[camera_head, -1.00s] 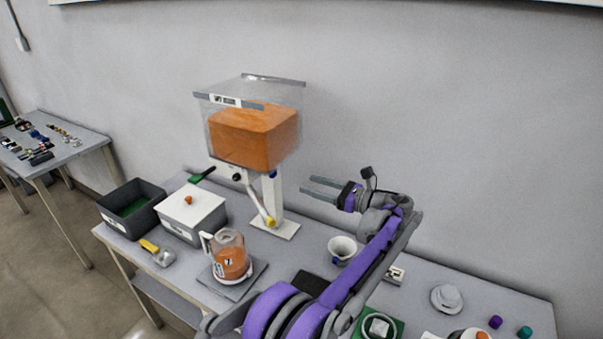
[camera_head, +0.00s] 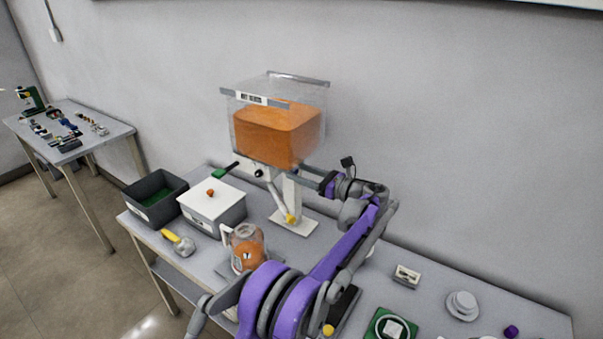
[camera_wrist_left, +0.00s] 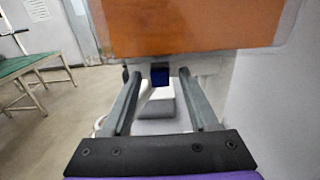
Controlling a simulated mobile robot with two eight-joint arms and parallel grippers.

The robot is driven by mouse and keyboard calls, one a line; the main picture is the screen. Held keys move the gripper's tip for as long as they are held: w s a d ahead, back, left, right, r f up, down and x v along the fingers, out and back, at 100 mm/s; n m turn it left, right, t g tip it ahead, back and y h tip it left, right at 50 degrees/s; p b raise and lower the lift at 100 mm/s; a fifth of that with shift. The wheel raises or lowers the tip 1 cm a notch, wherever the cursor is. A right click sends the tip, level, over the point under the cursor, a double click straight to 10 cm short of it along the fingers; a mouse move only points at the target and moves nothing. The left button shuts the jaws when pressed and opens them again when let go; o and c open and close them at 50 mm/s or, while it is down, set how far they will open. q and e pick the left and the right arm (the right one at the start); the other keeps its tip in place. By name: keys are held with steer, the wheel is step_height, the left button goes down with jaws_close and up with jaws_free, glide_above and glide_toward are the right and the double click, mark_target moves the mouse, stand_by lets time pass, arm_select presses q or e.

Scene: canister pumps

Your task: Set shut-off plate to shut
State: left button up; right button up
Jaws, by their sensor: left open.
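The clear hopper (camera_head: 278,128) holds an orange fill and stands on a white post (camera_head: 293,197) at the back of the table. A green handle (camera_head: 226,170), which looks like the shut-off plate's grip, sticks out to the left below the hopper, near a black knob (camera_head: 259,173). How far the plate is in cannot be told. My left gripper (camera_head: 304,174) is open just under the hopper's right side. In the left wrist view, a dark blue block (camera_wrist_left: 159,74) shows between and beyond its open fingers, with the hopper's orange fill (camera_wrist_left: 185,25) above. My right gripper is not visible.
A white chute with a yellow tip (camera_head: 290,219) hangs below the hopper. A side table (camera_head: 105,137) holds small parts.

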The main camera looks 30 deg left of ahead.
arm_select(q)
jaws_close()
stand_by(1.4)
